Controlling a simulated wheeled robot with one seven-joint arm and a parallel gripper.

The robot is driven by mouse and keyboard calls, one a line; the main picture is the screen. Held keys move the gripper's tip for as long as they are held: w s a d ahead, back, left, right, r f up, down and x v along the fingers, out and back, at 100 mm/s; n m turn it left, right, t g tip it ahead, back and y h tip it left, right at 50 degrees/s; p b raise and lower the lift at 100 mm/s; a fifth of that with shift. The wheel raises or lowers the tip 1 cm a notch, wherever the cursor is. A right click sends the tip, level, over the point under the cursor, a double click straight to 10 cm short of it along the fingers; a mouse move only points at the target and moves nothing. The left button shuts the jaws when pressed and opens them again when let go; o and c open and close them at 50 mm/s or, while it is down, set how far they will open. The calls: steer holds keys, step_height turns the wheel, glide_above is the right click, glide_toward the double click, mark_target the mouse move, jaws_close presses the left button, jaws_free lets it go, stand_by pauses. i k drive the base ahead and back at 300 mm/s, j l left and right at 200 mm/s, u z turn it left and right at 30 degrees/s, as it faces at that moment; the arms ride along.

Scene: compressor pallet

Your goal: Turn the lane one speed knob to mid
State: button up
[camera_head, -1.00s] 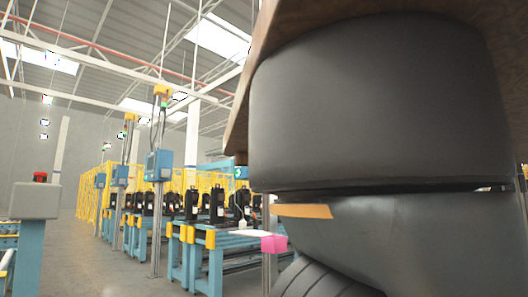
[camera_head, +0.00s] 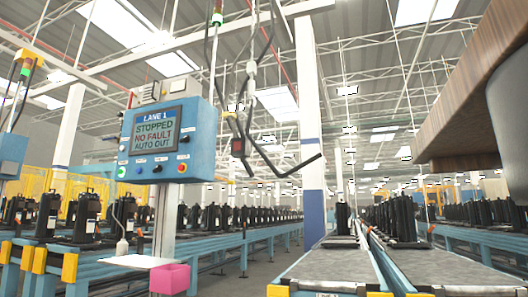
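The lane 1 control panel (camera_head: 168,138) is a blue box on a post, left of centre in the head view. Its screen (camera_head: 157,130) reads "LANE 1, STOPPED, NO FAULT, AUTO OUT". Along its lower edge are a green button (camera_head: 122,172), a blue button (camera_head: 139,170), a black knob (camera_head: 157,168) and a red knob or button (camera_head: 182,168). The labels are too small to read, so I cannot tell which control sets speed, nor its setting. My gripper is not in view.
Conveyors (camera_head: 345,266) with black units run back at right. A brown slab (camera_head: 470,90) and grey rounded body fill the upper right.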

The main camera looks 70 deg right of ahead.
mark_target(186, 140)
steer(key=i+j+z, duration=0.1)
steer(key=z, duration=0.35)
steer(key=i+j+z, duration=0.2)
steer(key=z, duration=0.3)
steer(key=i+j+z, duration=0.25)
steer(key=z, duration=0.2)
steer(key=i+j, duration=0.15)
steer(key=j, duration=0.15)
steer(key=i+j, duration=0.15)
steer(key=j, duration=0.15)
